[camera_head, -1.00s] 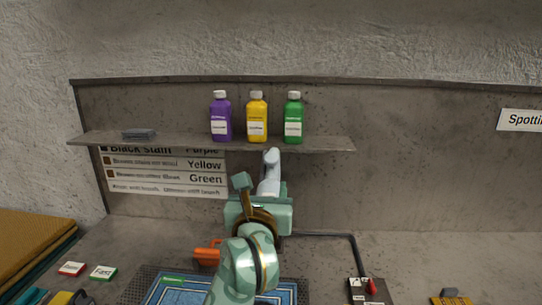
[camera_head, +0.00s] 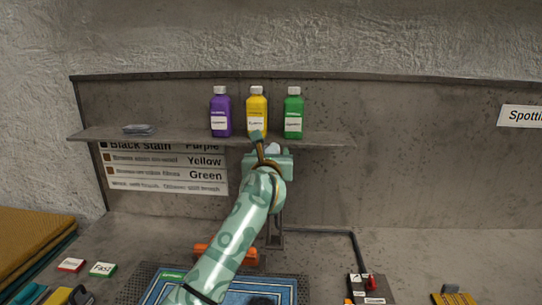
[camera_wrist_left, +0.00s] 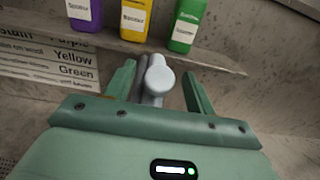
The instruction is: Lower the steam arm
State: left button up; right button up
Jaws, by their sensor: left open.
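The steam arm shows as a pale grey bar with a rounded end (camera_wrist_left: 157,76) in the left wrist view. My left gripper (camera_wrist_left: 159,88) is open, with one finger on each side of that end; gaps show on both sides. In the head view, the gripper (camera_head: 271,149) is just under the shelf edge, and my arm hides most of the steam arm, leaving a pale bit of its top (camera_head: 273,148). A dark grey upright post (camera_head: 276,232) stands below. My right gripper is not in view.
A shelf (camera_head: 320,141) holds purple (camera_head: 221,114), yellow (camera_head: 256,108) and green (camera_head: 293,114) bottles close above the gripper. Below are an orange part (camera_head: 208,251), a blue rug (camera_head: 235,292) and a control box with a red knob (camera_head: 370,285).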

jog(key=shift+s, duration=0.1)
